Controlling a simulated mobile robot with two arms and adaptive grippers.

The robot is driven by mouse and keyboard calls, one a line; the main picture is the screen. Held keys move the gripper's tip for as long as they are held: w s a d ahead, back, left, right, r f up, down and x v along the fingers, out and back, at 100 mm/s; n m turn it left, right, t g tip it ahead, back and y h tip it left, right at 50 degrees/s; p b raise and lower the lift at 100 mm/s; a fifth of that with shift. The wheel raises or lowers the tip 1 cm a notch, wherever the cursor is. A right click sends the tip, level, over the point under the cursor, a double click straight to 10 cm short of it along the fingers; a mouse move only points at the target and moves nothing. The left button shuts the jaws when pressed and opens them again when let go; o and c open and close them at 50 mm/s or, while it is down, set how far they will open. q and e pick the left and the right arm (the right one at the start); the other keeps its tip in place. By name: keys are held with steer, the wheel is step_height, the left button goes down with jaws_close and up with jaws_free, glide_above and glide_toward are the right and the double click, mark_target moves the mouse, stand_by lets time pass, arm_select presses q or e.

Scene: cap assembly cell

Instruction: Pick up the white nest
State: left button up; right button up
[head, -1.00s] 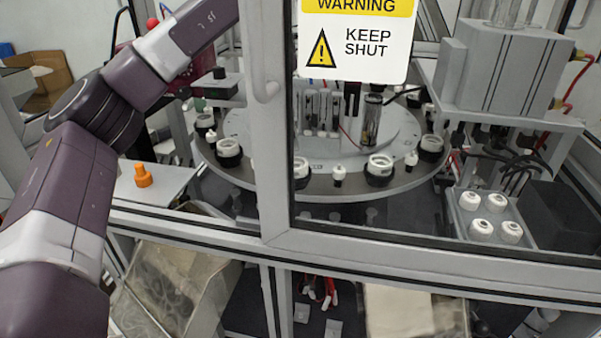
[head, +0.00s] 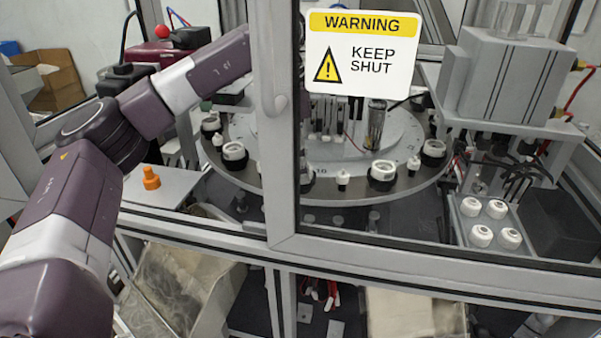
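I cannot tell for sure which part is the white nest. Several black cups with white rings stand around the round dial (head: 330,193), such as a white-ringed cup (head: 382,172) at the front and another white-ringed cup (head: 235,156) at the left. Small white pieces, such as a white peg (head: 343,179), stand between them. My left arm comes in from the left and passes behind the grey door post. Its gripper is hidden behind the post or sign, so its fingers do not show. My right gripper is not in view.
A glazed door with a warning sign (head: 360,52) and a grey post (head: 278,120) covers the dial's front. A tray (head: 462,225) of several white caps lies at the right. An orange knob (head: 151,178) stands on a plate at the left.

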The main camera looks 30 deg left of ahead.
arm_select(q)
steer(key=c, duration=0.7)
steer(key=shift+o, duration=0.2)
steer(key=shift+r, duration=0.1)
